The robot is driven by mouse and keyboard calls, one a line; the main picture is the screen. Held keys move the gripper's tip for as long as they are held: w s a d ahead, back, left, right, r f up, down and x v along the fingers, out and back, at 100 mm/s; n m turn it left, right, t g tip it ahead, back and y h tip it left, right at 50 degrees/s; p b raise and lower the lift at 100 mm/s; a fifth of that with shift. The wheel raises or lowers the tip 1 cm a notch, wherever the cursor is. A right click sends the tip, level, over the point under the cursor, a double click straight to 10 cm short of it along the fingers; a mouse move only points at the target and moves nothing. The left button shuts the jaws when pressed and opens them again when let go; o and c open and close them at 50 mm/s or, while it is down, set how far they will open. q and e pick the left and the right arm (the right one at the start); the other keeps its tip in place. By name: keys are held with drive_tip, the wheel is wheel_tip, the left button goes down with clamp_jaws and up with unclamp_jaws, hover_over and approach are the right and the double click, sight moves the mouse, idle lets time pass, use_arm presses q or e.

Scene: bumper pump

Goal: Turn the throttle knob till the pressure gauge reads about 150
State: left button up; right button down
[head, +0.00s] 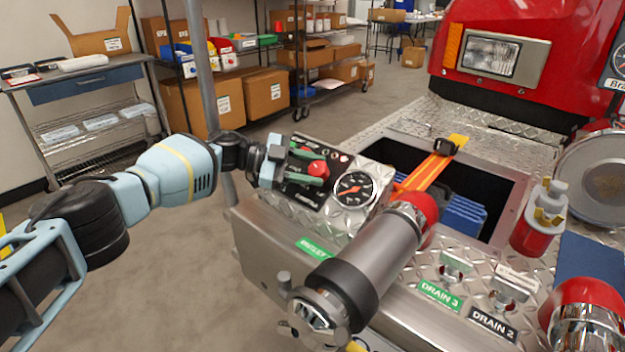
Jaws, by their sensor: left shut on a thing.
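The red throttle knob (318,168) sits on a dark control panel (305,193) at the left end of the bumper. My left gripper (312,168) reaches in from the left, with its greenish fingers on either side of the knob and shut on it. The fingers and wrist hide part of the knob and panel. The round pressure gauge (355,188), with a black face and an orange-red needle, is just right of the panel. Its numbers are too small to read. My right gripper is not in view.
A large grey pipe fitting (385,258) with a red collar juts forward right of the gauge. An open bay (480,190) with orange straps lies behind it. Drain handles (455,265) and a red-and-chrome fitting (585,312) are farther right. Open floor lies left of the bumper.

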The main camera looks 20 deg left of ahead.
use_arm(q)
drive_tip(key=shift+f+m+g+b, duration=0.15)
drive_tip(key=shift+m+g+b, duration=0.25)
drive_tip(key=shift+b, duration=0.2)
drive_tip(key=o, duration=1)
drive_tip(key=shift+c, duration=0.2)
